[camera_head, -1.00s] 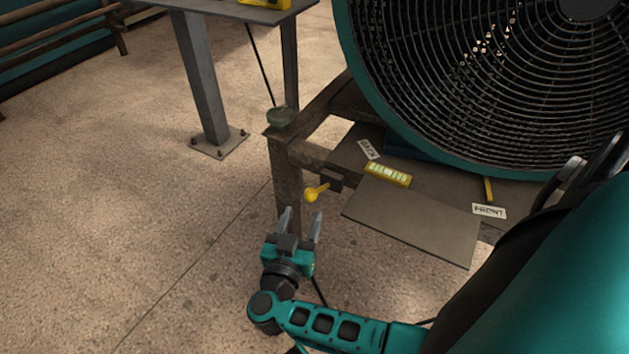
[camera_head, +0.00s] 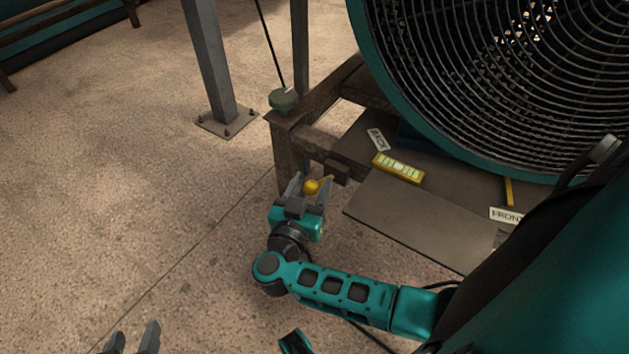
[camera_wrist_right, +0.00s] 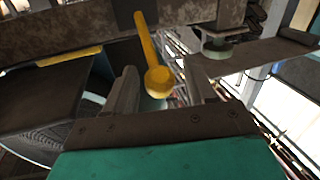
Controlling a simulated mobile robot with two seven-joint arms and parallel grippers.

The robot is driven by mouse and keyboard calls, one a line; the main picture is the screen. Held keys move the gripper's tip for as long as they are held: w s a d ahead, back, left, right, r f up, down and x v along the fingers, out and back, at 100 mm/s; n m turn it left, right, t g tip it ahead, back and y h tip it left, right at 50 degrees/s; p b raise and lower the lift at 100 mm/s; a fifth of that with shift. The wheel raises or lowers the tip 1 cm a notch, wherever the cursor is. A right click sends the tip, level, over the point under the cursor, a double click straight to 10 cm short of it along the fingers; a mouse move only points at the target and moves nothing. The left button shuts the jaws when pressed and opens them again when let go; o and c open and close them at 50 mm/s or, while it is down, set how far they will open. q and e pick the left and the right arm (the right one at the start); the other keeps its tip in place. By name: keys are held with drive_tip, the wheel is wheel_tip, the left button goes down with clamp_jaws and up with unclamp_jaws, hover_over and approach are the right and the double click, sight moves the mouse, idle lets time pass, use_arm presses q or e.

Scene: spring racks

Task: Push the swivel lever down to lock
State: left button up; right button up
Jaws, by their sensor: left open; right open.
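The yellow swivel lever (camera_head: 312,187), with a round knob at its end, is mounted on the front of a rusty metal frame (camera_head: 290,150). My right gripper (camera_head: 309,181) is open, with its fingers on either side of the lever's knob in the head view. In the right wrist view the lever (camera_wrist_right: 150,50) runs down from the frame, its knob between the open fingertips (camera_wrist_right: 160,70). I cannot tell whether a finger touches it. My left gripper (camera_head: 135,332) is open and empty at the bottom edge, only its fingers showing.
A grey plate (camera_head: 420,220), a yellow block (camera_head: 397,168) and a BACK label (camera_head: 378,139) are right of the lever. A grey post (camera_head: 212,70) is bolted to the floor.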

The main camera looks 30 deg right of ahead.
drive_tip(key=shift+w+d, duration=0.1)
drive_tip(key=shift+c, duration=0.5)
clamp_jaws()
